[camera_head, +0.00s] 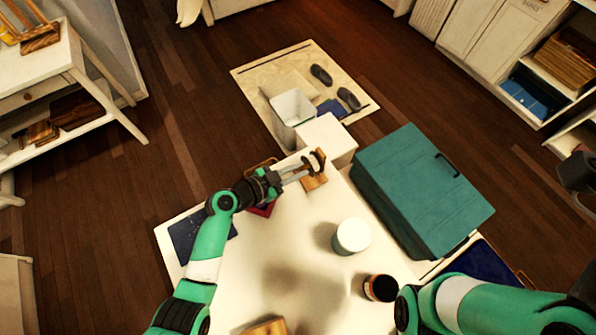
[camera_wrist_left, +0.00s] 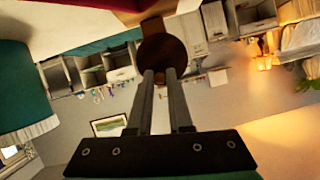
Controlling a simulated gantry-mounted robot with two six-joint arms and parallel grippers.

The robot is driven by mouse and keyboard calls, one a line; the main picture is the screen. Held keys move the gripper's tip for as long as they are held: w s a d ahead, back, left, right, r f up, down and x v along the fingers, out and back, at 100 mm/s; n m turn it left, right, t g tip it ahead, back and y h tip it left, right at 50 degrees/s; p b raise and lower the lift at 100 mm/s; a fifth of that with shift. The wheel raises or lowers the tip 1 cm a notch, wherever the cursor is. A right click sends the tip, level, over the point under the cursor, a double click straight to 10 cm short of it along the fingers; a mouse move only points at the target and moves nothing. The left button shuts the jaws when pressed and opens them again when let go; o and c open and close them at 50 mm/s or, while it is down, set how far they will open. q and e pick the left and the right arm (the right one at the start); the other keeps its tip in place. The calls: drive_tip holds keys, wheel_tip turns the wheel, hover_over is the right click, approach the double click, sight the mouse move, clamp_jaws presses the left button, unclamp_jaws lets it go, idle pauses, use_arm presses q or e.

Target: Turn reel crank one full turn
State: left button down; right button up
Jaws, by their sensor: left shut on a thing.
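The reel (camera_head: 320,158) is a small brown disc on a wooden base (camera_head: 314,183) at the far end of the white table. In the left wrist view a dark brown round part (camera_wrist_left: 165,58) sits right at my fingertips. My left gripper (camera_head: 309,167) reaches to the reel from the left, its fingers close together and shut on a part there, apparently the crank. The crank itself is too small and too covered to make out. At the right edge, a dark part (camera_head: 578,172) seems to be my right wrist or gripper, cut off by the frame; its jaws cannot be read.
A teal case (camera_head: 425,190) stands right of the table. A white box (camera_head: 327,138) is just beyond the reel. A white round container (camera_head: 352,236) and a dark jar with a red rim (camera_head: 380,288) stand on the table. A dark blue flat item (camera_head: 190,235) lies left.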

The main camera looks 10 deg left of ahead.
idle(0.4)
use_arm(q)
drive_tip(key=c, duration=0.8)
unclamp_jaws()
drive_tip(key=shift+c, duration=0.2)
drive_tip(key=p+v, duration=0.1)
drive_tip(key=v, duration=0.1)
drive_tip(key=p+v, duration=0.2)
drive_tip(key=shift+w+d+r, duration=0.1)
drive_tip(key=shift+w+r, duration=0.05)
drive_tip(key=shift+r, duration=0.25)
drive_tip(key=p, duration=1.2)
approach(303, 167)
drive_tip(key=s+a, duration=0.2)
drive_tip(key=shift+s+a+r, duration=0.15)
drive_tip(key=shift+s+r, duration=0.1)
drive_tip(key=shift+s, duration=0.05)
